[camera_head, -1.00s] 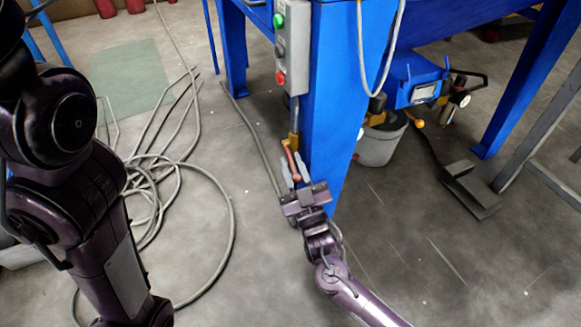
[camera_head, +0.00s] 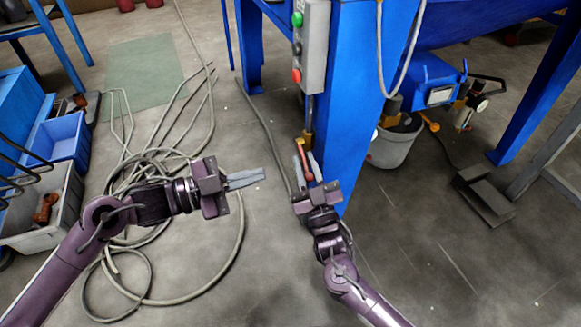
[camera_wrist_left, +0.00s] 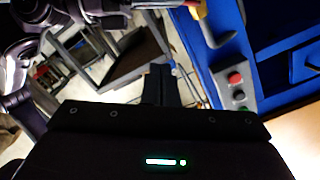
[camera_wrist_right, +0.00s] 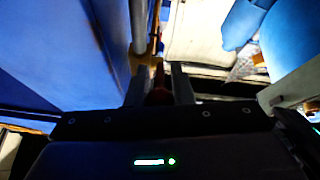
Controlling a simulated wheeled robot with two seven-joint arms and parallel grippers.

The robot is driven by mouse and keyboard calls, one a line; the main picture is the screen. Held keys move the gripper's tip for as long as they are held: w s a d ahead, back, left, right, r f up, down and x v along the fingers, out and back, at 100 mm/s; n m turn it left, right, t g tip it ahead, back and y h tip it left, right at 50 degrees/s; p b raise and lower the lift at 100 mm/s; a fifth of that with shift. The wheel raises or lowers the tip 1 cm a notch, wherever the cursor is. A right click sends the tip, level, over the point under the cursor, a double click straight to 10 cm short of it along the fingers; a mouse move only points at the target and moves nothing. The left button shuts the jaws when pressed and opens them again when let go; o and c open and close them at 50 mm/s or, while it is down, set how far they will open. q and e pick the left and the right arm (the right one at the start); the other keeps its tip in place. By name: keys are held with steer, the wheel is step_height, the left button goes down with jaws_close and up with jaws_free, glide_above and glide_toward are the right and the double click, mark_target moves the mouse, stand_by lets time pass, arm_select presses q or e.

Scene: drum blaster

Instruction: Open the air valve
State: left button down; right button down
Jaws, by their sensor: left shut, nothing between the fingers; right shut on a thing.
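The air valve (camera_head: 306,141) is a brass fitting on a pipe at the blue cabinet leg, with a red-orange lever (camera_head: 302,153) hanging from it. My right gripper (camera_head: 308,170) is at the lever, its fingers pointing up on either side of it and shut on it. In the right wrist view the reddish lever (camera_wrist_right: 158,84) shows between the two fingers. My left gripper (camera_head: 262,175) is shut and empty, pointing right, to the left of the valve and apart from it. Its closed fingers also show in the left wrist view (camera_wrist_left: 160,84).
A control box (camera_head: 311,45) with green and red buttons is on the blue leg (camera_head: 345,100) above the valve. A grey bucket (camera_head: 393,148) stands right of the leg. Coiled hose (camera_head: 150,165) covers the floor at left. Blue and grey bins (camera_head: 62,140) are at far left.

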arm_select(q)
steer(key=w+d+f, duration=0.4)
steer(key=w+d, duration=0.1)
steer(key=d, duration=0.4)
steer(key=shift+w, duration=0.25)
steer(key=shift+d+f, duration=0.1)
steer(key=shift+f, duration=0.05)
